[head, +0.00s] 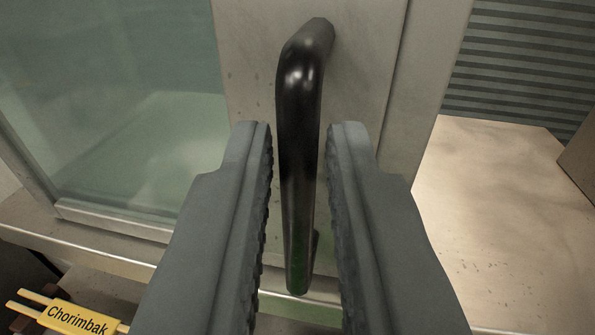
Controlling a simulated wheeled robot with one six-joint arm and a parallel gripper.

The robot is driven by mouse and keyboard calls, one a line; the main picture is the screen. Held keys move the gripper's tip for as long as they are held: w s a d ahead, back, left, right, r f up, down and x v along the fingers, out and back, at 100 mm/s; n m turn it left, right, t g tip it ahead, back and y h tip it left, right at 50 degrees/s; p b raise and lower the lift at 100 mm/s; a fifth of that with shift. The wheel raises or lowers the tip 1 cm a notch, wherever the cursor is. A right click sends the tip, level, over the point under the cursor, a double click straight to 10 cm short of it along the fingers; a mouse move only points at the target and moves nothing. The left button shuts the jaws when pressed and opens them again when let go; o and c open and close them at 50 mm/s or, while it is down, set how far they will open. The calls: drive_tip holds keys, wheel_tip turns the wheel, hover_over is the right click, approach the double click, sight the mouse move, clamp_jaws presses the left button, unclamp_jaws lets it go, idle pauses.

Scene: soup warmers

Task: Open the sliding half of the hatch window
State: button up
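The hatch window has a pane of greenish glass (120,100) at the left in a light metal frame (365,65). A black vertical bar handle (300,95) is fixed to the frame's wide upright. My gripper (300,150) is open, with one grey finger on each side of the handle. A gap shows between the handle and each finger, so neither finger touches it. The handle's lower end shows between the fingers. The lower part of the upright is partly hidden behind my fingers.
Right of the upright is a light counter surface (490,200), with a grey ribbed wall (520,60) behind it. A metal sill edge (95,245) runs below the glass. A yellow tag reading "Chorimbak" (75,318) is at the lower left.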

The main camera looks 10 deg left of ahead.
drive_tip(key=s+d, duration=0.3)
drive_tip(key=s, duration=1.2)
drive_tip(key=shift+s, duration=0.15)
drive_tip(key=s+d+r+m+h, duration=0.1)
drive_tip(key=s+r+h, duration=0.1)
drive_tip(key=s, duration=0.7)
drive_tip(key=s+d+r+m+h, duration=0.1)
drive_tip(key=s+r, duration=0.1)
drive_tip(key=s, duration=0.7)
drive_tip(key=s+f, duration=0.2)
drive_tip(key=s, duration=0.6)
drive_tip(key=s+f, duration=0.3)
drive_tip(key=s, duration=0.6)
drive_tip(key=shift+a+f, duration=0.15)
drive_tip(key=shift+a, duration=0.1)
